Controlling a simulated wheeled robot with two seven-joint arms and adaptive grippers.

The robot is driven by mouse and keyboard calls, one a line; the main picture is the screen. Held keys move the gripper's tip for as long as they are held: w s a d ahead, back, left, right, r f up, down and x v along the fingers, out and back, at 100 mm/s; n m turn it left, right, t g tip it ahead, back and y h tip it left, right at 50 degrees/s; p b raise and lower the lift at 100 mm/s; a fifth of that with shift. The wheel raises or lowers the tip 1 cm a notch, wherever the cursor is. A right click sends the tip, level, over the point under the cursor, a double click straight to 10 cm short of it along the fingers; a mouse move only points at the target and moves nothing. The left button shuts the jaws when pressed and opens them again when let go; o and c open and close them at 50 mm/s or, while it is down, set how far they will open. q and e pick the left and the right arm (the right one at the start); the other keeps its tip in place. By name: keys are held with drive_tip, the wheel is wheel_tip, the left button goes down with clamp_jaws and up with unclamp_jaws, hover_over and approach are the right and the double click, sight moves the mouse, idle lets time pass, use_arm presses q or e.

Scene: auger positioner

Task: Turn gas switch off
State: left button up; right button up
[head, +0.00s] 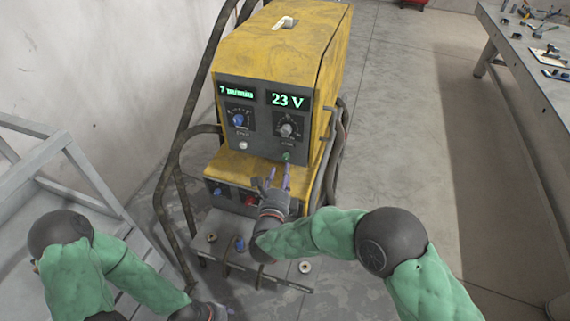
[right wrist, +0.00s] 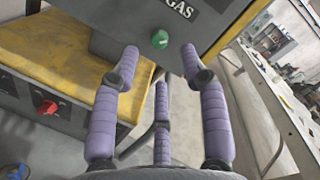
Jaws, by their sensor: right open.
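The gas switch is a small green knob (head: 286,156) low on the right of the dark front panel of a yellow welding machine (head: 275,45). In the right wrist view the green knob (right wrist: 160,39) sits under a "GAS" label, ahead of and between my fingertips. My right gripper (head: 277,176) is open, with its purple fingers spread just below and in front of the panel; in the wrist view the gripper (right wrist: 160,58) is empty and the knob looks clear of the fingers. My left gripper (head: 218,309) is at the bottom edge, mostly cut off.
A red switch (right wrist: 47,107) is on the lower unit. Hoses and a tube frame surround the machine. A grey metal frame (head: 60,150) stands left, a workbench (head: 530,70) right.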

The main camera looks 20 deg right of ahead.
sight(286, 159)
drive_tip(key=b+x, duration=0.1)
drive_tip(key=x, duration=0.4)
drive_tip(key=shift+w+d, duration=0.2)
drive_tip(key=shift+w, duration=0.15)
clamp_jaws()
